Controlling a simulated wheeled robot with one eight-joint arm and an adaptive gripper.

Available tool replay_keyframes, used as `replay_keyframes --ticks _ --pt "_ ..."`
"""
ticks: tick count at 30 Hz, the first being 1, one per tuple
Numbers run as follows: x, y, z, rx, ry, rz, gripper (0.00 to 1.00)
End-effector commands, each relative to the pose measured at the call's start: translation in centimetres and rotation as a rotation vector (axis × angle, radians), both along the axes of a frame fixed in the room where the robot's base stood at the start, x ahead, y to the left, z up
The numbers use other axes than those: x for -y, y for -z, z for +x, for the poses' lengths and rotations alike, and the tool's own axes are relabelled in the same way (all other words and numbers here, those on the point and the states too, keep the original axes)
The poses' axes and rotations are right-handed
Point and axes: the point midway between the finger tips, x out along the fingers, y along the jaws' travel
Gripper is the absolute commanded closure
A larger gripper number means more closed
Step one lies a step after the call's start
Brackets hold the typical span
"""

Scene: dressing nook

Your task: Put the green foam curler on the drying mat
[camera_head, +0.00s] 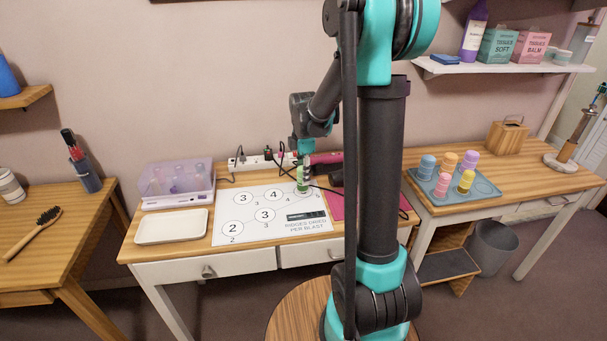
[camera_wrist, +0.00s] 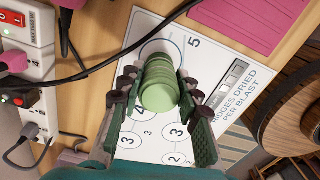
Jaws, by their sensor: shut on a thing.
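The green foam curler (camera_head: 302,182) is upright between the fingers of my gripper (camera_head: 303,167), which is shut on it. In the wrist view the curler (camera_wrist: 160,92) shows end-on between the two dark fingers (camera_wrist: 162,84). It is at the far right part of the white printed mat (camera_head: 240,228), over or at the circle marked 5. The mat (camera_wrist: 150,150) bears numbered circles and the words "ridges dried per blast". I cannot tell whether the curler's lower end touches the mat.
A white tray (camera_head: 172,227) and a clear purple box (camera_head: 176,183) stand left of the mat. A power strip (camera_head: 262,161), cables and a pink hair dryer (camera_head: 326,158) lie behind. A blue-grey tray (camera_head: 482,189) with several curlers is on the right table.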

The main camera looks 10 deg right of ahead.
Motion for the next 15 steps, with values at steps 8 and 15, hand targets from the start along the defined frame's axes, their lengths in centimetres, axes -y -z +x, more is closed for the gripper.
replay_keyframes --ticks 8,15 --pt "0.00 0.55 -0.03 0.000 0.000 0.000 0.92" --pt "0.00 0.94 0.01 0.000 0.000 0.000 0.65"
